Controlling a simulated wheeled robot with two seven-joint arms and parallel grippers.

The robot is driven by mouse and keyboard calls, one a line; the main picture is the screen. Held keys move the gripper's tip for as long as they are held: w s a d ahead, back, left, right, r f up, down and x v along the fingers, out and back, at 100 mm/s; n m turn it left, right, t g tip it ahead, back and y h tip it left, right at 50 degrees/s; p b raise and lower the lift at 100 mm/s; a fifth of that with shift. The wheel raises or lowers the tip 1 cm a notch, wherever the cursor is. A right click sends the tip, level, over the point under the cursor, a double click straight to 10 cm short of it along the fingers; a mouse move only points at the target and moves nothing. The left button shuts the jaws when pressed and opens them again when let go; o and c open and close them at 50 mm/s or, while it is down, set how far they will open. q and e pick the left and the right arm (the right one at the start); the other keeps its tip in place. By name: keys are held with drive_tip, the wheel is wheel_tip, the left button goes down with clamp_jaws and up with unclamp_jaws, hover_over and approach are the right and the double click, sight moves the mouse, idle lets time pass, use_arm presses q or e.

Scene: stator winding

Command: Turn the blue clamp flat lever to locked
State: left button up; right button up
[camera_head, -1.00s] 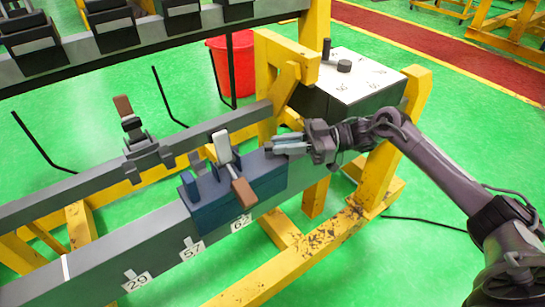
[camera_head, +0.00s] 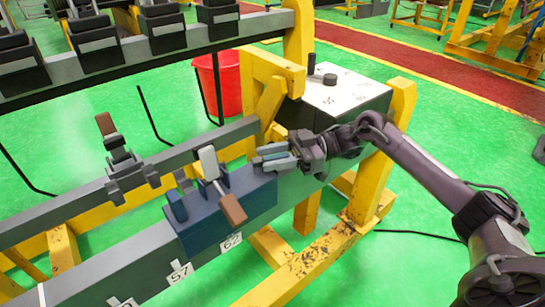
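The blue clamp (camera_head: 222,216) is a blue block on the grey beam, with a lever that has a light grey upper plate (camera_head: 208,163) and a brown handle (camera_head: 232,209). The handle slants down over the block's front face. My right gripper (camera_head: 260,158) is beside the clamp's right end, near its top edge and apart from the handle. Its two fingers point left and lie close together; whether there is a gap between them is unclear. It holds nothing that I can see. My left gripper is out of view.
A second clamp (camera_head: 125,165) with an upright brown handle (camera_head: 105,124) sits on the parallel rear beam. Yellow frame posts (camera_head: 380,160) and a white-topped box (camera_head: 335,90) stand behind my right arm. A red bucket (camera_head: 228,80) is behind. Number labels (camera_head: 231,241) mark the front beam.

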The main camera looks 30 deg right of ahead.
wheel_tip(320, 180, up, 9)
drive_tip(key=shift+r, duration=0.2)
wheel_tip(320, 180, up, 10)
hover_over(273, 156)
drive_tip(key=shift+r, duration=0.3)
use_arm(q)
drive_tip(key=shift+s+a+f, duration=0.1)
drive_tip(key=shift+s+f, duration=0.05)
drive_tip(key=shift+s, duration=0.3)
